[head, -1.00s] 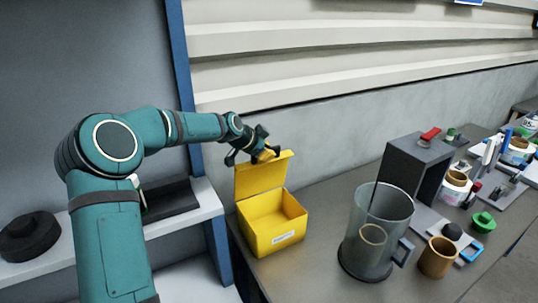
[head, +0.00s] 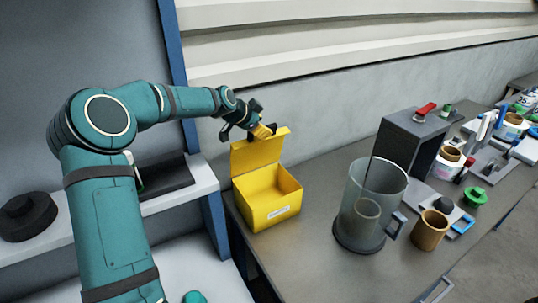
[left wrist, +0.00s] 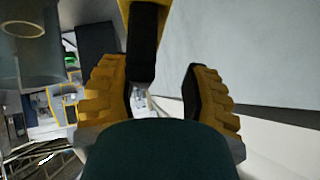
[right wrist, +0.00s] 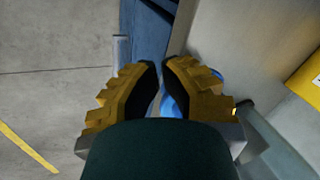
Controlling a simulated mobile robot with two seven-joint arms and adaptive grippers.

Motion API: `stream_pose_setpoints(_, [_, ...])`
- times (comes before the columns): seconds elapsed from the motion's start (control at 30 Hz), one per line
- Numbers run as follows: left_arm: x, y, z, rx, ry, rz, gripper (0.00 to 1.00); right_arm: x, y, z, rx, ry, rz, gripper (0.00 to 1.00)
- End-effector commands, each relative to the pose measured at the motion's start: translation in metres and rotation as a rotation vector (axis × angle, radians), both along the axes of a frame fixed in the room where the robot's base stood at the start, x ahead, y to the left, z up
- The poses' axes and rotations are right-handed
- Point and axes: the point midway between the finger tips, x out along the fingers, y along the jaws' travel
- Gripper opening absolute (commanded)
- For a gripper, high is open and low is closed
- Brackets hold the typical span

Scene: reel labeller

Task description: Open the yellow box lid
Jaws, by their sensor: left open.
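The yellow box (head: 268,213) stands on the grey bench with its lid (head: 256,153) raised upright at the back. The inside of the box is visible and looks empty. My left gripper (head: 262,131) is at the top edge of the lid, behind and above the box; whether it touches the lid is unclear. In the left wrist view its fingers (left wrist: 160,90) are spread apart with nothing clearly held between them. My right gripper (right wrist: 160,80) shows only in its wrist view, above the floor beside bench structure, its fingers close together with a narrow gap.
A clear pitcher (head: 370,205) stands right of the box, with a brown cup (head: 431,231) beside it. A dark block-shaped machine (head: 405,145) and several small items are farther right. A blue post (head: 217,225) and white shelf (head: 203,172) are at the left.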

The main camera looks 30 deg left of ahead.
Motion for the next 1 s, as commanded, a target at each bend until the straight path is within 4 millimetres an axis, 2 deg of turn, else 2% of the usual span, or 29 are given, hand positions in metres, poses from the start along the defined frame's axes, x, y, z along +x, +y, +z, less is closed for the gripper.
stream_pose_setpoints(0.17, [-0.003,-0.006,-0.001,0.001,-0.001,0.000,0.46,0.000,0.000,0.000,0.000,0.000,0.000,0.00])
stream_pose_setpoints(0.27, [-0.009,-0.016,-0.005,0.004,0.000,-0.002,0.46,0.000,0.000,-0.001,0.000,0.000,0.000,0.00])
stream_pose_setpoints(0.5, [-0.026,-0.049,-0.025,0.102,-0.055,-0.006,0.46,0.000,0.000,-0.028,0.000,0.000,0.000,0.00])
stream_pose_setpoints(0.77, [-0.035,-0.067,-0.032,0.192,-0.115,-0.008,0.46,0.000,0.000,-0.021,0.000,0.000,0.000,0.00])
stream_pose_setpoints(1.0, [-0.042,-0.074,-0.050,0.303,-0.181,-0.005,0.46,0.000,0.000,-0.016,0.000,0.000,0.000,0.00])
